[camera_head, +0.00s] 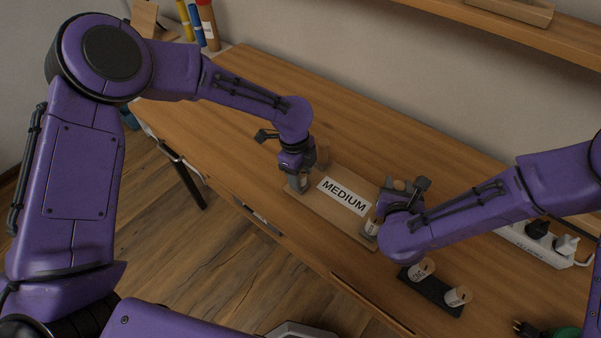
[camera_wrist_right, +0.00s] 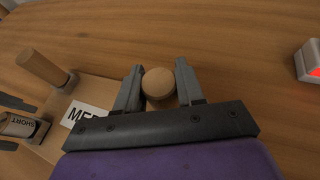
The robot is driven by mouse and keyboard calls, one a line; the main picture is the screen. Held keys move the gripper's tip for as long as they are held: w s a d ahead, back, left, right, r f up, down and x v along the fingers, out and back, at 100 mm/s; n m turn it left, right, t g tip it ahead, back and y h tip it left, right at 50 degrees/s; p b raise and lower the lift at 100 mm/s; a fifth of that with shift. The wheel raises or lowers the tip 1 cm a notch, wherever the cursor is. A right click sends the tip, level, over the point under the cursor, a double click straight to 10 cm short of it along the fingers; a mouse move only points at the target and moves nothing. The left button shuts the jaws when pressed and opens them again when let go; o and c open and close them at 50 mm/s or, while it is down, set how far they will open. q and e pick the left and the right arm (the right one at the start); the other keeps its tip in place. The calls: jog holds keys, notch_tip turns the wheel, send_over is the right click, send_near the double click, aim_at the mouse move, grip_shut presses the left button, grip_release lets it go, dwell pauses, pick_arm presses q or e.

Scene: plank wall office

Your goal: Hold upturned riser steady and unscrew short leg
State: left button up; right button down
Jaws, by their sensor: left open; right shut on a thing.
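The upturned riser (camera_head: 348,222) is a wooden board lying on the desk, with a MEDIUM label (camera_head: 345,196) on its face and legs standing at its corners. My left gripper (camera_head: 299,180) is open, its fingers around the leg marked SHORT at the near left corner; that short leg (camera_wrist_right: 19,125) shows in the right wrist view. My right gripper (camera_wrist_right: 158,90) is shut on a round wooden leg (camera_wrist_right: 158,83) at the far right corner. Another bare wooden leg (camera_head: 322,156) stands at the far left corner. A labelled leg (camera_head: 371,227) stands at the near right corner, partly hidden.
A black tray (camera_head: 436,292) holds two labelled legs (camera_head: 421,269) to the right of the riser. A power strip (camera_head: 540,242) with plugs lies further right, and a green object (camera_head: 567,333) sits at the bottom right. The desk (camera_head: 250,90) behind the riser is clear.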

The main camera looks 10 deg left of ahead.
pick_arm(q)
grip_shut()
jog(key=n, duration=0.5)
jog(key=shift+d+t, duration=0.1)
jog(key=shift+t, duration=0.2)
jog(key=n, duration=0.5)
jog(key=shift+t, duration=0.3)
